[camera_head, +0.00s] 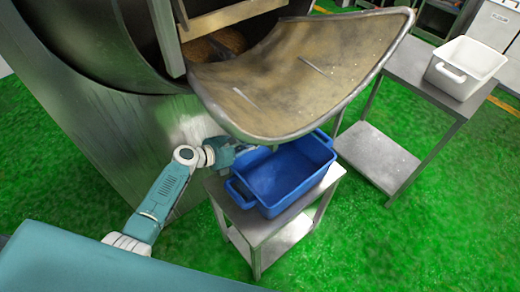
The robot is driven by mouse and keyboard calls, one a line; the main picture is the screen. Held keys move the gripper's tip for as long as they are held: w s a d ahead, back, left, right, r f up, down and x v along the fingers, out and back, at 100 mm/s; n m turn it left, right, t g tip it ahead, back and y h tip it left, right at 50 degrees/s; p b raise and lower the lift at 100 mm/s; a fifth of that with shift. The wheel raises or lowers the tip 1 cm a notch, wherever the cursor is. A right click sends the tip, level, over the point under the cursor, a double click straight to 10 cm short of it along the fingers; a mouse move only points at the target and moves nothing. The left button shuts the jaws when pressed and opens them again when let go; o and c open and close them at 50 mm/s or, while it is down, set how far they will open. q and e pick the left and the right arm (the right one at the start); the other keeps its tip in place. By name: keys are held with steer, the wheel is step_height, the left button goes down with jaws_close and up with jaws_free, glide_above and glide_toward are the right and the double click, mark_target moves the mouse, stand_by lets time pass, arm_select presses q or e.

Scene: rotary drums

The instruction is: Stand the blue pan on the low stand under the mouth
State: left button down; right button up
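The blue pan (275,181) is upright on the top of the low metal stand (247,222). Its inside looks empty, and its far part lies below the front lip of the drum's mouth (300,75), a wide, tan-stained chute. My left arm comes in from the left, and its gripper (243,150) is at the pan's far left rim, just under the lip. The fingers are partly hidden there, so I cannot tell whether they touch the pan. My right gripper is out of view.
The big steel drum (125,120) fills the upper left, with brown contents inside its opening. A taller metal table (408,65) stands at the right with a white tub (465,67) on it. The green floor (420,240) is clear at the lower right.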

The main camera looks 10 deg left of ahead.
arm_select(q)
steer(key=shift+w+a+f+b, duration=0.2)
steer(key=shift+w+a+b, duration=0.4)
steer(key=shift+a, duration=0.15)
steer(key=shift+w+a+f+b, duration=0.15)
steer(key=shift+w+a+b, duration=0.4)
steer(key=shift+a+b, duration=0.15)
steer(key=shift+w+a+f+b, duration=0.2)
steer(key=shift+w+a+b, duration=0.4)
steer(key=shift+a, duration=0.15)
steer(key=shift+f, duration=0.25)
steer(key=c, duration=1.8)
jaws_free()
step_height(320, 180, up, 5)
steer(key=p, duration=0.5)
steer(key=shift+s+f, duration=0.1)
